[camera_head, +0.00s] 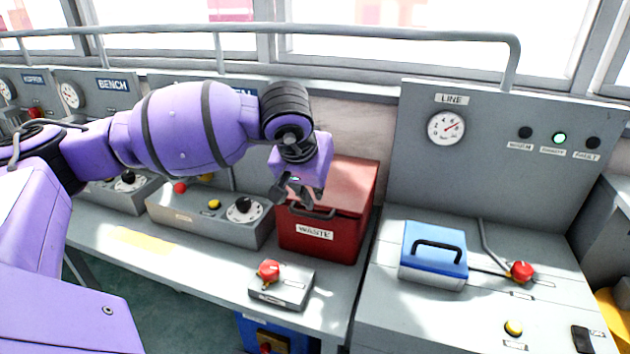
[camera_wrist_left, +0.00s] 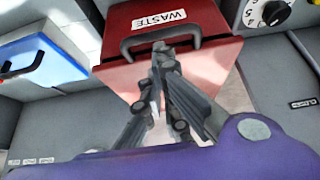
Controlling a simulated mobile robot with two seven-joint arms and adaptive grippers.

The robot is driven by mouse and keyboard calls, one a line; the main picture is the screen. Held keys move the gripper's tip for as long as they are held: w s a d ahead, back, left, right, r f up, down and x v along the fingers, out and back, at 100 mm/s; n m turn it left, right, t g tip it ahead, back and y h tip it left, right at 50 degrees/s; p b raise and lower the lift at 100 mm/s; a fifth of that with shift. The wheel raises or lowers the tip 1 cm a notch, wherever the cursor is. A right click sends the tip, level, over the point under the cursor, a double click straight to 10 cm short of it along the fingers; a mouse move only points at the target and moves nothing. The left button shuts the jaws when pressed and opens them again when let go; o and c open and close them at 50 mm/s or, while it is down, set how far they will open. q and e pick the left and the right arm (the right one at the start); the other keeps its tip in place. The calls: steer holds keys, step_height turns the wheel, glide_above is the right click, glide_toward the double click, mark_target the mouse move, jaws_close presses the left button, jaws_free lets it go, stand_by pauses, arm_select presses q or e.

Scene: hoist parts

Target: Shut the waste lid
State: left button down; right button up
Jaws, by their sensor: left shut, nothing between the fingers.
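The red waste bin (camera_head: 347,238) stands on the grey bench, with a white WASTE label on its front. Its red lid (camera_head: 352,182) lies down over the top, or nearly so; I cannot tell whether a small gap is left. My left gripper (camera_head: 301,203) is shut and empty, pointing down at the lid's front edge by the dark handle (camera_head: 312,212). In the left wrist view the closed fingers (camera_wrist_left: 163,50) overlap the handle (camera_wrist_left: 128,47) in front of the red lid (camera_wrist_left: 207,62); contact is unclear. My right gripper is out of view.
A control box with a black knob (camera_head: 243,205) stands left of the bin. A small box with a red button (camera_head: 269,270) lies in front. A blue-lidded box (camera_head: 434,248) stands to the right, before the LINE panel (camera_head: 490,165). A rail (camera_head: 380,37) runs behind.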

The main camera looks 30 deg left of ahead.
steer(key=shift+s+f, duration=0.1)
arm_select(q)
steer(key=f+b, duration=0.1)
steer(key=s+f+b, duration=0.1)
steer(key=shift+d+f, duration=0.1)
steer(key=shift+f, duration=0.3)
steer(key=w+r+p+v, duration=0.1)
steer(key=w+v, duration=0.1)
steer(key=v, duration=1.1)
steer(key=shift+a+r+p, duration=0.25)
steer(key=shift+r+p, duration=0.05)
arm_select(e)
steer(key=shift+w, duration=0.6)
